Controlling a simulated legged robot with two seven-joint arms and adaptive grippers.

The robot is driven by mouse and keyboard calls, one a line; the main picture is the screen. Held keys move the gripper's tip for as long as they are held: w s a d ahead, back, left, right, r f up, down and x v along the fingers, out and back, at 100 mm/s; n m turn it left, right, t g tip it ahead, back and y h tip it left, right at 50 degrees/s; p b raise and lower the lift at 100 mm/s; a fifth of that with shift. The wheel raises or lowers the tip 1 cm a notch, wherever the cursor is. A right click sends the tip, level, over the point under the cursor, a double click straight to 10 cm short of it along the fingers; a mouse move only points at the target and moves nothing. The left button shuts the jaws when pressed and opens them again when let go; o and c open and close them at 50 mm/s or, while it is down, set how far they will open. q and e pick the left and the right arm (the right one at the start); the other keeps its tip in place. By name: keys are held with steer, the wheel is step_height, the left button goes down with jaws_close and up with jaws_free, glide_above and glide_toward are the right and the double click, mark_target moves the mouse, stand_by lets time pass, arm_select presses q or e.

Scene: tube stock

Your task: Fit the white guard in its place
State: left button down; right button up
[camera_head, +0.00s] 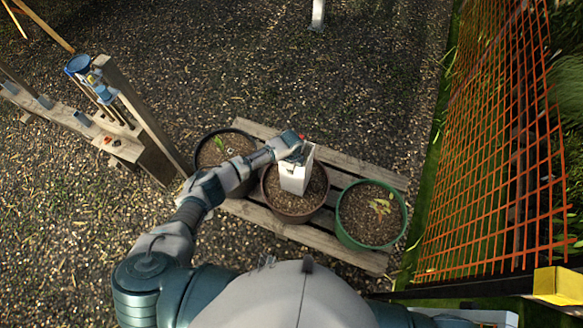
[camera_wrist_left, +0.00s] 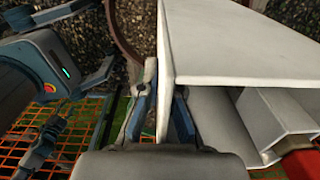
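The white guard (camera_head: 296,176) is a tall pale box over the soil of the middle brown pot (camera_head: 268,198). Whether it touches the soil cannot be told. My left arm reaches in, and the left gripper (camera_head: 291,148) is at the guard's upper end. In the left wrist view my left gripper (camera_wrist_left: 164,112) has one finger on each side of a thin wall of the guard (camera_wrist_left: 225,45), shut on it. A pale round part, a square tube and something red show beside that wall. My right gripper is not seen in the head view.
A black pot (camera_head: 225,134) with a green plant stands left and a green pot (camera_head: 344,235) with yellowish leaves right, on a wooden pallet (camera_head: 350,162). A wooden frame (camera_head: 75,122) stands at left. Orange mesh (camera_head: 490,150) runs along the right. Gravel behind is mostly clear.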

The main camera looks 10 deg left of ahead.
arm_select(q)
steer(key=c, duration=1.2)
jaws_free()
steer(key=shift+c, duration=0.2)
step_height(320, 180, up, 12)
steer(key=shift+f, duration=0.1)
